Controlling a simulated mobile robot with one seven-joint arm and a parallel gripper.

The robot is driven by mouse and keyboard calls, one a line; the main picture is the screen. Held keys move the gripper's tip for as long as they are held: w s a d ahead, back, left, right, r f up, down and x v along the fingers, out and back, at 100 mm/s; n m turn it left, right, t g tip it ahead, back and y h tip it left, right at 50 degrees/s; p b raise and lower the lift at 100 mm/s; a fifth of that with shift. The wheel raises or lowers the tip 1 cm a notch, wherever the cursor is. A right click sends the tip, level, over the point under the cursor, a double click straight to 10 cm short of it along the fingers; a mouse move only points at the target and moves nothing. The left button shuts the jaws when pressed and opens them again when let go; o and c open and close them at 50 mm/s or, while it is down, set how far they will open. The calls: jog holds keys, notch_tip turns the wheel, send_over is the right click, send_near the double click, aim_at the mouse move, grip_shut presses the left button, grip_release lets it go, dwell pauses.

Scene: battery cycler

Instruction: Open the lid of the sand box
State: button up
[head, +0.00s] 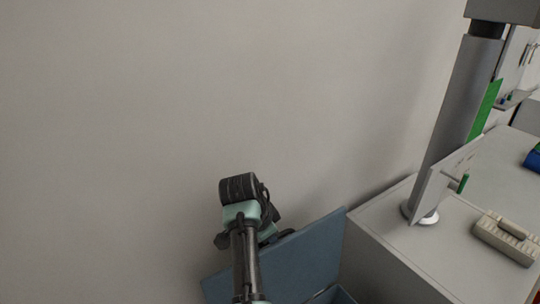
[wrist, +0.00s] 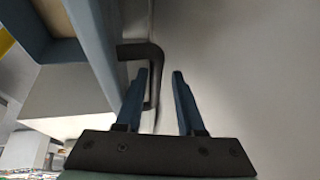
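The sand box is blue; in the head view its lid (head: 310,258) stands raised and tilted near the wall, with a bit of the box rim (head: 343,296) at the bottom edge. In the wrist view the lid (wrist: 92,45) shows nearly edge-on, and the open box with tan sand (wrist: 60,18) lies at upper left. A black bent handle (wrist: 148,51) sticks out from the lid. My gripper (wrist: 159,72) is open, its two blue fingers apart, with part of the handle between them near the left finger. In the head view my arm hides its fingers.
A plain wall (head: 130,120) stands close behind the lid. A white-topped bench (head: 440,245) is right of the box, holding a grey column (head: 455,110), a small panel and a beige device (head: 505,238).

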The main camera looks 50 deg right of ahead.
jog(key=shift+r, duration=0.1)
jog(key=shift+a+r, duration=0.1)
jog(key=shift+r, duration=0.45)
jog(key=b+v, duration=0.2)
jog(key=v, duration=0.9)
jog(key=shift+a+r, duration=0.25)
jog(key=shift+a, duration=0.05)
jog(key=shift+s, duration=0.1)
